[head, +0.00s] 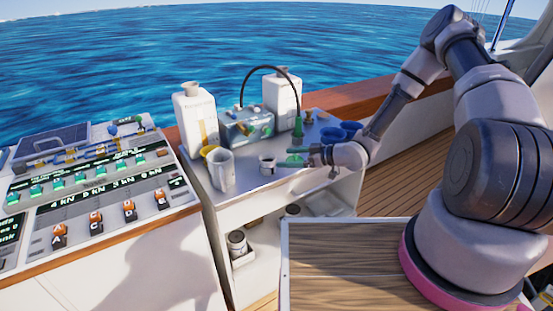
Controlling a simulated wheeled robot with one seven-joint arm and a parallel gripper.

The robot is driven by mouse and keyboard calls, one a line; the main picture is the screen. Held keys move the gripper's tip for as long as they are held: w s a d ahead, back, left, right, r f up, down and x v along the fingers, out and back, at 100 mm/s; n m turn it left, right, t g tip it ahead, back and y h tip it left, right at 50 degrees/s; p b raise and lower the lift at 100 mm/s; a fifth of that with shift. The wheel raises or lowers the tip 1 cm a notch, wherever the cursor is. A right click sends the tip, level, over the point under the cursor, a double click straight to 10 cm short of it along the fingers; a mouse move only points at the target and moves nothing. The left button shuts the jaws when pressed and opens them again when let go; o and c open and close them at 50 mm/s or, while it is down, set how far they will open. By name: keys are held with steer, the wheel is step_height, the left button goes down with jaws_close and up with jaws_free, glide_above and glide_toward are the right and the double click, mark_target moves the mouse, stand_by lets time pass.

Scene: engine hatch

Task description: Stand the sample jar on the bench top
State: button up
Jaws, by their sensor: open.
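Another small pale jar (237,241) with a darker top sits in the open shelf below the bench top. My gripper (298,156) is open, low over the bench top, reaching in from the right.
A switch panel (95,190) stands left.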

steer(key=w+d+r+m+t+h, duration=0.1)
steer(key=w+d+r+h, duration=0.1)
steer(key=d+r+h, duration=0.45)
steer(key=w+d+r+m+h, duration=0.1)
steer(key=w+d+r+m, duration=0.2)
steer(key=d, duration=0.6)
steer(key=s+d+r+m+t+h, duration=0.1)
steer(key=d+r+m+h, duration=0.2)
steer(key=r, duration=0.5)
steer(key=s+d+r+m+h, duration=0.1)
steer(key=s+d+r+h, duration=0.1)
steer(key=d+r, duration=0.4)
steer(key=s+d+r+m+h, duration=0.2)
steer(key=s+r+m, duration=0.3)
steer(key=s+r, duration=0.7)
steer(key=s+a+r+m+y, duration=0.1)
steer(key=s+a+r+m, duration=0.1)
steer(key=s+r, duration=0.2)
steer(key=s+a+r+m+y, duration=0.2)
steer(key=s+r+m, duration=0.1)
steer(key=s, duration=0.6)
steer(key=shift+s+a+r, duration=0.35)
steer(key=shift+s+r, duration=0.05)
steer(key=shift+r, duration=0.5)
